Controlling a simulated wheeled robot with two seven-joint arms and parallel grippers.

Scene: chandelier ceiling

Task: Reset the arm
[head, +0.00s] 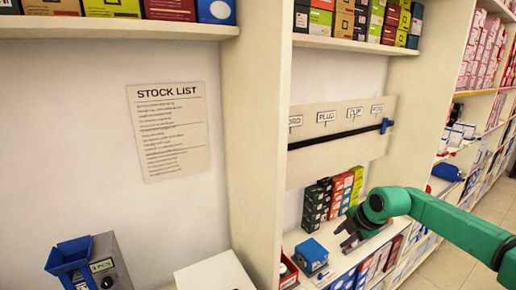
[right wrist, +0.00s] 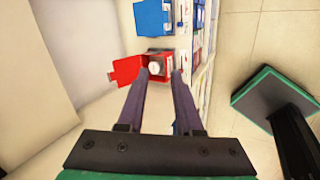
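My right arm is green and reaches in from the right in the head view. Its dark gripper (head: 350,230) is over the shelf with small boxes. In the right wrist view the two fingers (right wrist: 161,72) stand apart with nothing seen held between them. A red open box (right wrist: 127,70) with a pale round thing in it lies beyond the fingertips, and it also shows at the shelf's left end in the head view (head: 288,271). A blue box (head: 311,254) stands beside it and shows in the right wrist view too (right wrist: 153,18). My left gripper is out of view.
A white upright panel (head: 255,120) divides the shelving left of my right gripper. Black, red and green boxes (head: 330,198) stand behind the gripper. A stock list (head: 168,130) hangs on the left wall. A blue bin (head: 70,258) is at lower left. Floor (head: 490,210) is open at right.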

